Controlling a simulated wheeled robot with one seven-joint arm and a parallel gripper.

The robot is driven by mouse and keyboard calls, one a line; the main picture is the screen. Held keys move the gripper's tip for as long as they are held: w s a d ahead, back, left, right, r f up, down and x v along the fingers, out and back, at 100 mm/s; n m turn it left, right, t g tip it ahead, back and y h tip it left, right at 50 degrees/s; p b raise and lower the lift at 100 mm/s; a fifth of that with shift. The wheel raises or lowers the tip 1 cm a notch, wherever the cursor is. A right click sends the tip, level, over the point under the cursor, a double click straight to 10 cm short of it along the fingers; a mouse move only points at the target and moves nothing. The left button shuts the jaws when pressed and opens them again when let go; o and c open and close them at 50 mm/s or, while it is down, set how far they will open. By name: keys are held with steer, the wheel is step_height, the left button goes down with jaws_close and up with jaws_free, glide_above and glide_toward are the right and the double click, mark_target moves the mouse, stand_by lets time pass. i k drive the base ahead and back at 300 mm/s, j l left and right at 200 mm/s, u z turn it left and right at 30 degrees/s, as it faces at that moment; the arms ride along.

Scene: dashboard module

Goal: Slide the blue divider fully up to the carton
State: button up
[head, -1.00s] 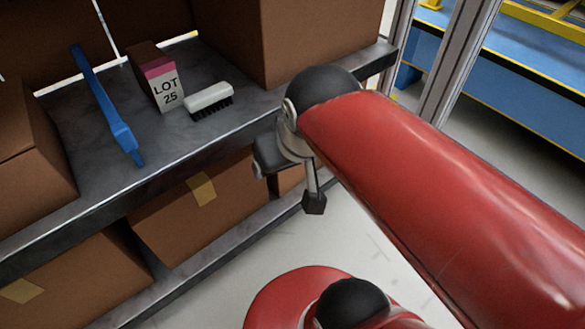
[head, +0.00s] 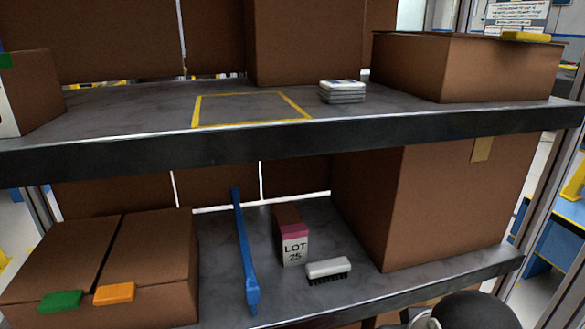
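The blue divider (head: 243,248) stands on the lower shelf as a long narrow strip running from back to front, with a tab at its front end. The small brown carton (head: 291,232) with a pink band and a white "LOT 25" label stands to its right. A strip of bare shelf shows between the divider and this carton, so they are apart. My gripper's fingers are out of the picture; only part of my arm, with a dark round joint, shows at the bottom right edge.
A white brush with dark bristles (head: 328,270) lies right of the carton. A big brown box (head: 420,205) stands further right. Boxes with green and orange tags (head: 150,255) stand left, with bare shelf before the divider.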

mark_target(252, 291)
steer(key=u, duration=0.35)
steer(key=k+l+u, duration=0.2)
steer(key=u, duration=0.25)
steer(key=k+l+u, duration=0.2)
steer(key=u, duration=0.3)
steer(key=k+u, duration=0.3)
steer(key=u, duration=0.15)
steer(key=k, duration=0.25)
steer(key=i+l, duration=0.8)
steer(key=l, duration=0.1)
